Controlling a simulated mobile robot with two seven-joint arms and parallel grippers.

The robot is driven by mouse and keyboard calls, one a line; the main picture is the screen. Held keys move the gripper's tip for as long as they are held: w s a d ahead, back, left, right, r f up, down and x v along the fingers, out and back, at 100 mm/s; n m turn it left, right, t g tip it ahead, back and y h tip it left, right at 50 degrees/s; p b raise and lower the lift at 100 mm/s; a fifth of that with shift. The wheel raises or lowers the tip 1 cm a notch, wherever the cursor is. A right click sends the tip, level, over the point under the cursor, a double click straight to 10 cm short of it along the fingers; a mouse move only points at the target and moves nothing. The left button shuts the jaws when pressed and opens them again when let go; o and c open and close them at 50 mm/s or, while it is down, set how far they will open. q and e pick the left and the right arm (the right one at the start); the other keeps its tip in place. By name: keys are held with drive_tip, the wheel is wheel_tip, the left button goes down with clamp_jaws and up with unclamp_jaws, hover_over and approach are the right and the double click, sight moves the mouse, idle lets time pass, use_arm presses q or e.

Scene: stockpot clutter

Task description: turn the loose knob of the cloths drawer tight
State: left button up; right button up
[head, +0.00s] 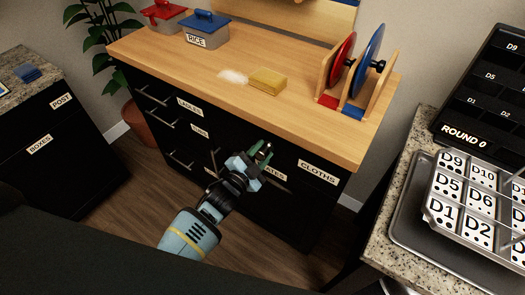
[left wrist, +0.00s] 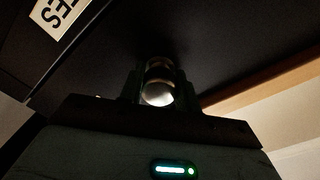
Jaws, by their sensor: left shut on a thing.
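The cloths drawer front is black, with a white CLOTHS label (head: 318,171) below the counter's right end. My left gripper (head: 264,152) is up against the dark cabinet front, left of that label, and partly covers a label ending in "ATES". In the left wrist view my left gripper is shut on a round, shiny metal knob (left wrist: 158,93), with a dark finger on each side. A label ending in "ES" (left wrist: 60,15) is on the dark panel at upper left there. How tightly the knob sits cannot be told. My right gripper is not in view.
The wooden counter (head: 210,70) overhangs the drawers. It carries a rice box (head: 204,30), a red-lidded box (head: 164,13), a yellow sponge (head: 268,81) and a plate rack (head: 350,75). A tray of numbered tiles (head: 400,240) stands at right. Floor shows at lower left.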

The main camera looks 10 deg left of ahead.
use_arm(q)
drive_tip(key=shift+r+m, duration=0.1)
drive_tip(key=shift+m, duration=0.6)
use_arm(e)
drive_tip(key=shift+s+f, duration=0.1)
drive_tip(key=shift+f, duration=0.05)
use_arm(q)
drive_tip(key=m, duration=0.2)
drive_tip(key=shift+a+m+b, duration=0.1)
drive_tip(key=shift+m+b, duration=0.2)
drive_tip(key=shift+b, duration=0.05)
drive_tip(key=o, duration=1.3)
drive_tip(key=shift+c, duration=0.2)
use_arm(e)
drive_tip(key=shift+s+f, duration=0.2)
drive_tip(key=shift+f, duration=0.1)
use_arm(q)
drive_tip(key=v, duration=0.7)
drive_tip(key=shift+s, duration=0.35)
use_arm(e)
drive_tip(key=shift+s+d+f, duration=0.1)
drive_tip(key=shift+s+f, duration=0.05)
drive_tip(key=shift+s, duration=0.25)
use_arm(q)
drive_tip(key=shift+a, duration=0.1)
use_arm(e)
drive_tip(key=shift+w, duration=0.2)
